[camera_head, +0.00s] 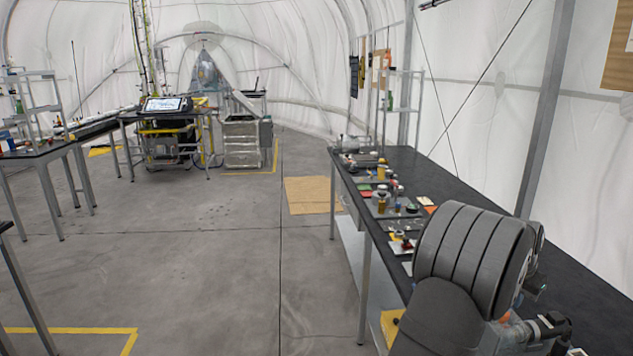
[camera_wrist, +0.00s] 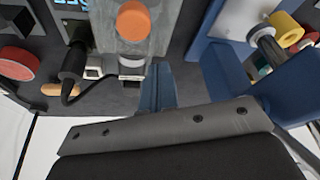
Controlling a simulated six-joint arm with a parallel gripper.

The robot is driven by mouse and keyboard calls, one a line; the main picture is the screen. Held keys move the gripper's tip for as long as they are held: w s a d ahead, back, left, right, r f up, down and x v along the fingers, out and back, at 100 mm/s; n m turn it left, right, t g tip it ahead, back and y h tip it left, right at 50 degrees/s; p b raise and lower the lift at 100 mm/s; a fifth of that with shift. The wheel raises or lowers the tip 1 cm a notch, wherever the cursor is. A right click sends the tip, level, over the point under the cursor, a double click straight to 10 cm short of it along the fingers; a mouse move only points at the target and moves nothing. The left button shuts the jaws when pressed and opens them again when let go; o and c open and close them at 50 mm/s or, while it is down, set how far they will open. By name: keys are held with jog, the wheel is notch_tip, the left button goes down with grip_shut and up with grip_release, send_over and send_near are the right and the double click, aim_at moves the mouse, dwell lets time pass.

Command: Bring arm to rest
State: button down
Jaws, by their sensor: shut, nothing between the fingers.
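My arm (camera_head: 470,262) shows at the lower right of the head view as large dark grey links, in front of the long black bench (camera_head: 590,305). The head view does not show my gripper clearly. In the wrist view my gripper (camera_wrist: 185,75) shows blue finger parts beyond a grey bolted bar. It is shut with nothing held. Beyond it are an orange round cap (camera_wrist: 133,20), a red disc (camera_wrist: 18,63) and a yellow spool (camera_wrist: 285,28). I cannot tell how far the fingers are from them.
Many small tools and parts lie along the bench, with a metal rack (camera_head: 400,100) at its far end. A tan mat (camera_head: 312,195) lies on the floor left of the bench. Another table (camera_head: 40,155) stands far left. The grey floor between is largely clear.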

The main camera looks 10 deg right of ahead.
jog(key=shift+s+a, duration=0.4)
jog(key=shift+a, duration=0.45)
jog(key=shift+s+a, duration=0.35)
jog(key=shift+a, duration=0.45)
jog(key=c, duration=2.2)
grip_release()
jog(key=c, duration=1.1)
grip_release()
jog(key=o, duration=0.4)
jog(key=shift+s+r, duration=0.15)
jog(key=shift+r, duration=0.05)
jog(key=o, duration=0.7)
jog(key=shift+m+g+y, duration=0.4)
jog(key=shift+m+y, duration=0.2)
jog(key=shift+m, duration=0.3)
jog(key=s+a+r, duration=0.2)
jog(key=s+r, duration=0.1)
jog(key=shift+s+a, duration=0.1)
jog(key=shift+a, duration=0.1)
jog(key=s+a+r+m+g+y, duration=0.1)
jog(key=s+a+r+m+y, duration=0.15)
jog(key=s+a+r, duration=0.35)
notch_tip(320, 180, down, 10)
jog(key=shift+m, duration=0.45)
jog(key=shift+s+f, duration=0.1)
